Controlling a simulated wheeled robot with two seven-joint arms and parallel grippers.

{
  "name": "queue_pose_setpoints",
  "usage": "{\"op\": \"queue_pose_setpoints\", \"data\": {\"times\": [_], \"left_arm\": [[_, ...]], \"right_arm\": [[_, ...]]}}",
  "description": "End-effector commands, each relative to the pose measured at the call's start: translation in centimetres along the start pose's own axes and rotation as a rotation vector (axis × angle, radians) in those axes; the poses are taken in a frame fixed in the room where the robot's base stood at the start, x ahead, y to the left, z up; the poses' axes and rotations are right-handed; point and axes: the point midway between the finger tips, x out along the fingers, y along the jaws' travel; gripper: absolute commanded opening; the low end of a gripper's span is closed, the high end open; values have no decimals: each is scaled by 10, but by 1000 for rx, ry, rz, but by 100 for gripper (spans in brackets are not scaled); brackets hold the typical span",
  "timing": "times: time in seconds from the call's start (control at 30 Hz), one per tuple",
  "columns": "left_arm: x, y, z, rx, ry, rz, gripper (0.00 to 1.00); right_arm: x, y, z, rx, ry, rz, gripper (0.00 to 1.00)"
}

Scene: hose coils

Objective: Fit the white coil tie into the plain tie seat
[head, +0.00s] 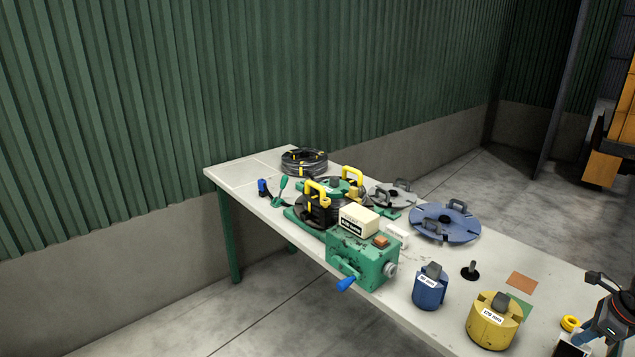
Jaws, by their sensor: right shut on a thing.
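My right gripper (590,335) is at the lower right edge of the head view, over the near right end of the bench. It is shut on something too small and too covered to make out. A dark piece with a white edge (572,347) shows just left of it, cut by the frame. A yellow ring (570,323) lies on the bench beside it. I cannot pick out the white coil tie or the plain tie seat for certain. My left gripper is not in view.
The bench (400,325) holds a green coiling machine (362,258) with a black coil, a loose black coil (304,162), a blue disc (444,222), a blue drum (429,288) and a yellow drum (492,322). Orange (522,281) and green flat squares lie near the gripper.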

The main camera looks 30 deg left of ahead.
Motion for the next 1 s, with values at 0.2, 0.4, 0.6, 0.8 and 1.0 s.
{"op": "queue_pose_setpoints", "data": {"times": [0.2,0.4,0.6,0.8,1.0], "left_arm": [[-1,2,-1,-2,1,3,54],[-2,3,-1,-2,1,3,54],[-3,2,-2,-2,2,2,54],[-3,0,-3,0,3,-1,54],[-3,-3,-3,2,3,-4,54]], "right_arm": [[-9,0,3,0,1,-1,0],[-16,0,5,-1,1,0,0],[-24,0,8,-1,0,0,0],[-30,0,11,-1,0,0,0],[-30,0,11,0,0,0,0]]}}
